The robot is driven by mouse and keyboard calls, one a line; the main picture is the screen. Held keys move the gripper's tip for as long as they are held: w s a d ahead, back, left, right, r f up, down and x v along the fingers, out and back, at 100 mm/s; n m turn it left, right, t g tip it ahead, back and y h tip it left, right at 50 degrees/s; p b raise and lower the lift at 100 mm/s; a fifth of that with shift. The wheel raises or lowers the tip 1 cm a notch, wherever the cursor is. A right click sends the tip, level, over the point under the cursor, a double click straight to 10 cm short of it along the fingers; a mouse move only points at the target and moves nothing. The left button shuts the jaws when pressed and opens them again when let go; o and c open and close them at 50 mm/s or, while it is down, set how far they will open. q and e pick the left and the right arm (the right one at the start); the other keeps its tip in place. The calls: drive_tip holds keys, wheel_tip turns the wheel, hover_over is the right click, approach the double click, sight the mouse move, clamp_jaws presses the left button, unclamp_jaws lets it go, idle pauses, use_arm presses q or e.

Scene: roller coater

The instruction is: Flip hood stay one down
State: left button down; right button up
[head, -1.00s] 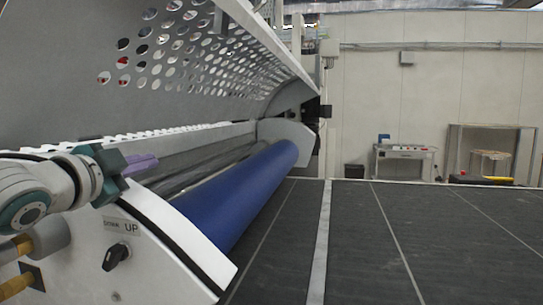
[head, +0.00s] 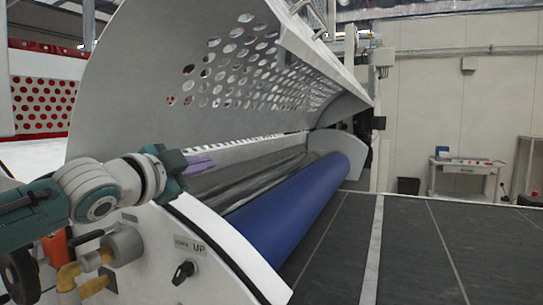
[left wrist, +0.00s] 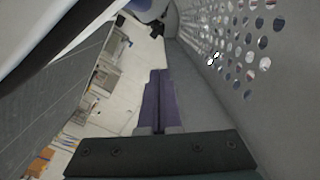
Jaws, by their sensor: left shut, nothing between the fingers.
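The roller coater's perforated hood (head: 235,75) stands raised above the blue roller (head: 295,205) in the head view. I cannot make out hood stay one for certain in either view. My left gripper (head: 205,162) reaches in from the left, over the machine's near end panel and below the raised hood. Its purple fingers are shut together and empty. In the left wrist view the shut fingers (left wrist: 158,90) point along the inside of the hood (left wrist: 230,60), with its perforated face to the right. My right gripper is out of view.
A black knob (head: 184,272) and an UP label (head: 197,247) sit on the near end panel. The dark conveyor bed (head: 410,255) on the right is clear. A small table (head: 466,168) stands by the far wall.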

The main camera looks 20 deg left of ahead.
use_arm(q)
drive_tip(key=s+b, duration=0.2)
drive_tip(key=s, duration=0.7)
drive_tip(key=shift+s+f+b, duration=0.15)
drive_tip(key=shift+b, duration=0.25)
drive_tip(key=shift+a, duration=0.1)
drive_tip(key=s+d+f+n+g, duration=0.2)
drive_tip(key=f, duration=0.4)
drive_tip(key=s+d+f+n+g, duration=0.1)
drive_tip(key=s+d+f+g, duration=0.15)
drive_tip(key=f, duration=0.25)
drive_tip(key=s+d+f+n+g, duration=0.2)
drive_tip(key=s+d+f+g, duration=0.15)
drive_tip(key=s, duration=0.35)
drive_tip(key=s+d+f+n+g, duration=0.1)
drive_tip(key=s+d+f+g, duration=0.2)
drive_tip(key=s+f, duration=0.35)
drive_tip(key=s+d+f+n+g, duration=0.2)
drive_tip(key=s+d+f+g, duration=0.15)
drive_tip(key=s, duration=0.55)
wheel_tip(320, 180, up, 20)
drive_tip(key=p, duration=2)
drive_tip(key=shift+s+r, duration=0.15)
drive_tip(key=shift+r, duration=0.1)
